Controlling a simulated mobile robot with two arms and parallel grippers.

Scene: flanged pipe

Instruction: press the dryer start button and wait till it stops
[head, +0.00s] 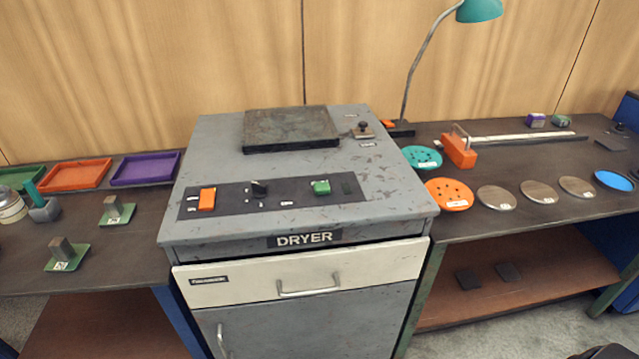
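The dryer (400,217) is a grey, worn cabinet in the middle of the head view, with a DRYER label on its front edge. A dark control panel (232,204) lies on its top. The panel carries a green button (321,187) at the right, a black knob (259,188) in the middle and an orange rocker switch (207,199) at the left. Their small labels are too small to read. No lit lamp is visible, and I cannot tell whether the dryer is running. Neither of my grippers is visible.
A dark square plate (290,128) sits on the dryer's back. A small black-knobbed part (363,130) is beside it. The left bench (125,262) holds trays and green-based blocks. The space above the panel is clear.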

